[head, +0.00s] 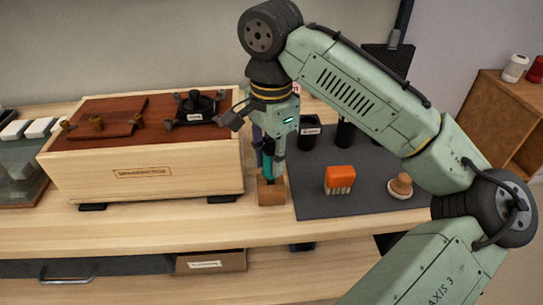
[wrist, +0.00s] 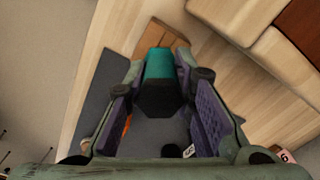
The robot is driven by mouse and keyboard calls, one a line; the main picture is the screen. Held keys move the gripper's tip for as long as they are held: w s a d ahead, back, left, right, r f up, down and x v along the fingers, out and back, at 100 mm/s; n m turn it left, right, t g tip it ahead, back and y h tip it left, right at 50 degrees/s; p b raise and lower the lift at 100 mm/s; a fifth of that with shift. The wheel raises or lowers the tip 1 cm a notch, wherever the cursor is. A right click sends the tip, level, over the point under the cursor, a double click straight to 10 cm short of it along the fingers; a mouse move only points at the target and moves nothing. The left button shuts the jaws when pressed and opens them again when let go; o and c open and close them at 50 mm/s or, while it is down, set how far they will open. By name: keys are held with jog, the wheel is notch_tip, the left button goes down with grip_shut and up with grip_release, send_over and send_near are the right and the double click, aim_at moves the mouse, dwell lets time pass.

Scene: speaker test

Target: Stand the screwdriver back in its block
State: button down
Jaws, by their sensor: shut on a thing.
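The screwdriver has a teal handle (head: 268,164), which points down between my fingers in the head view. My gripper (head: 269,150) is shut on this handle, directly above the small wooden block (head: 271,193). In the wrist view the teal handle (wrist: 160,66) lies between the purple-padded fingers of my gripper (wrist: 162,92), and part of the block (wrist: 157,37) shows beyond it. The screwdriver looks roughly upright. Its lower end meets the block's top in the head view, but I cannot tell how deep it sits; the shaft is hidden.
A large wooden box (head: 140,173) stands close left of the block. Right of it, a dark mat (head: 310,205) holds an orange brush (head: 340,180), a wooden stamp-like knob (head: 400,186) and dark containers (head: 310,133). The table's front edge is just ahead of the block.

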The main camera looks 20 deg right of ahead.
jog(key=shift+f+b, duration=0.35)
jog(key=shift+f, duration=0.5)
jog(key=c, duration=1.3)
grip_release()
